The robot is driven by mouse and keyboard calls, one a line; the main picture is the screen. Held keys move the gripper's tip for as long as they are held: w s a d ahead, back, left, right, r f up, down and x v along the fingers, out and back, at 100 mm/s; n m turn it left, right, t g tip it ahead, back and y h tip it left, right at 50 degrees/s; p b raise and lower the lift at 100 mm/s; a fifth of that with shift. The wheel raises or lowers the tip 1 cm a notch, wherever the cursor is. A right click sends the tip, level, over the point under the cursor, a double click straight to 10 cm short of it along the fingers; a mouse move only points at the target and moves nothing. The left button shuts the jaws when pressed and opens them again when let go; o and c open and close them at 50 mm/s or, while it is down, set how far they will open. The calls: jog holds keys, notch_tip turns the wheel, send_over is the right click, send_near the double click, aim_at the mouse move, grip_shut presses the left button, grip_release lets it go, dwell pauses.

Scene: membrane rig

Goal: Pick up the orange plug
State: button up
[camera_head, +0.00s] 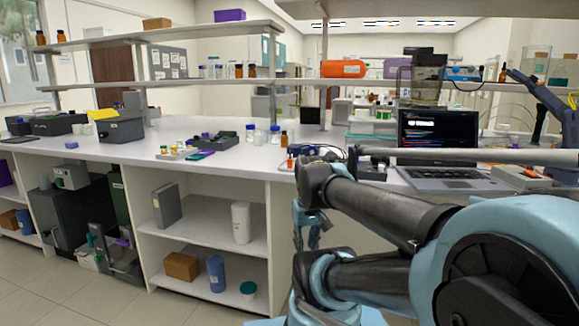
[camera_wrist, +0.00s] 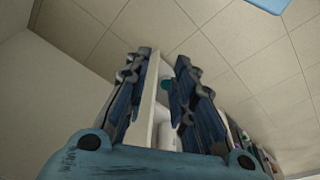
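A tiny orange piece (camera_head: 291,161) stands near the front edge of the white bench (camera_head: 235,168), just left of my arm. It may be the orange plug, but it is too small to tell. My gripper (camera_head: 306,238) hangs below the bench top, in front of the cabinet, lower than the orange piece and apart from it. In the wrist view my gripper (camera_wrist: 162,60) shows two dark blue fingers spread apart with nothing held between them. That view shows floor tiles and the shelf edge, and no orange plug.
A laptop (camera_head: 438,135) stands open on the bench at right. Small coloured parts and a dark tray (camera_head: 219,140) lie at centre, with several bottles behind. Open shelves below hold a white cylinder (camera_head: 241,222) and a blue one (camera_head: 216,273). Floor shows at lower left.

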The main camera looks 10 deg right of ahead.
jog(key=w+r+n+g, duration=0.1)
jog(key=w+r+n, duration=0.5)
jog(key=w+r, duration=1.25)
notch_tip(320, 180, up, 14)
jog(key=n+g, duration=0.1)
jog(key=n, duration=0.6)
send_over(291, 158)
jog(key=f, duration=1.2)
jog(key=shift+w+d, duration=0.2)
jog(key=shift+w, duration=0.05)
jog(key=shift+a+f, duration=0.15)
jog(key=shift+f, duration=2.55)
jog(key=c, duration=0.4)
